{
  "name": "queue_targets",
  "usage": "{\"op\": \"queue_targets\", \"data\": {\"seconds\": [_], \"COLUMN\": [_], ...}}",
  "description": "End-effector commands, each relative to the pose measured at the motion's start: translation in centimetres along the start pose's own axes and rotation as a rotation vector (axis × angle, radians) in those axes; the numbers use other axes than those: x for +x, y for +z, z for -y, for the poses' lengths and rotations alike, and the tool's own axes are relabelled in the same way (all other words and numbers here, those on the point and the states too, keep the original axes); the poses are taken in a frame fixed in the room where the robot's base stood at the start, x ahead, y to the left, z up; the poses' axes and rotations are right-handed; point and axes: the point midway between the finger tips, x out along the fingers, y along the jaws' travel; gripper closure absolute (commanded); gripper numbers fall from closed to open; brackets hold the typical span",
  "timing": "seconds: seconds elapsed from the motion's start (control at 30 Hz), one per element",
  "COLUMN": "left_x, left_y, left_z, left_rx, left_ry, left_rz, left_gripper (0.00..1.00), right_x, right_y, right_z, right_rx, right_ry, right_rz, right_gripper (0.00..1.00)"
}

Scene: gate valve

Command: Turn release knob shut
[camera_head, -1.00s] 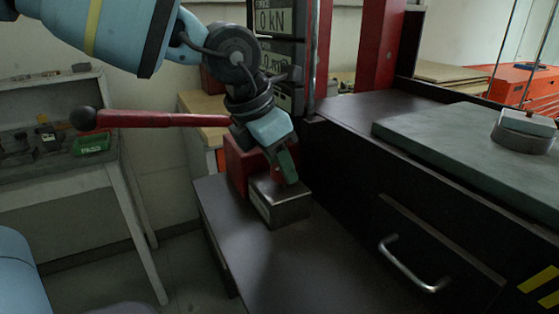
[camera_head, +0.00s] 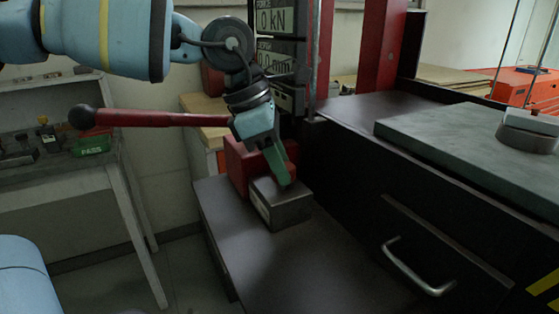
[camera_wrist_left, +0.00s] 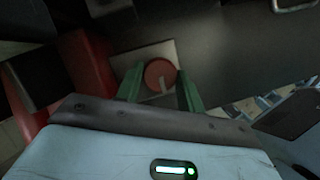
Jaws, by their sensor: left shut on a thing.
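The release knob (camera_wrist_left: 160,75) is a red disc with a pale bar-shaped mark, on a grey metal block (camera_wrist_left: 146,56). In the head view the block (camera_head: 288,212) stands on a dark bench in front of a red body, and the knob is hidden by my left gripper (camera_head: 284,180). My left gripper points down at the top of the block. In the left wrist view its green fingers (camera_wrist_left: 160,80) stand on either side of the knob, shut on it. My right gripper is in neither view.
A red lever (camera_head: 155,118) with a dark ball end reaches left from behind my wrist. The red body (camera_head: 240,165) stands right behind the block. A drawer handle (camera_head: 415,268) sticks out at right. The dark bench top (camera_head: 265,260) is clear in front.

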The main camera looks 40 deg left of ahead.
Motion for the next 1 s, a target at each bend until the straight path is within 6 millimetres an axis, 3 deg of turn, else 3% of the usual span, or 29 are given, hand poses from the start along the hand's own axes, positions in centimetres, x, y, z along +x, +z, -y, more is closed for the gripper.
{"op": "queue_targets", "data": {"seconds": [0.4, 0.43, 0.6, 0.87, 1.0], "left_x": [0.0, 0.0, 0.0, -0.1, -1.1], "left_y": [0.0, 0.0, 0.0, 0.0, 0.1], "left_z": [0.0, 0.0, 0.0, 0.0, -0.1], "left_rx": [0.01, 0.01, 0.01, 0.009, 0.009], "left_ry": [-0.004, -0.004, -0.004, -0.003, -0.001], "left_rz": [0.0, 0.0, 0.0, 0.0, 0.003], "left_gripper": [0.85, 0.61, 0.41, 0.41, 0.41], "right_x": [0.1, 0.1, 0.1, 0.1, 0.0], "right_y": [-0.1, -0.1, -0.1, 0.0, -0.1], "right_z": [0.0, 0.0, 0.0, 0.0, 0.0], "right_rx": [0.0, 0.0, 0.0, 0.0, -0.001], "right_ry": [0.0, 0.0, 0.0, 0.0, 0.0], "right_rz": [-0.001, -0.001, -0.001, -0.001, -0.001], "right_gripper": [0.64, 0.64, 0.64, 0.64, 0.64]}}
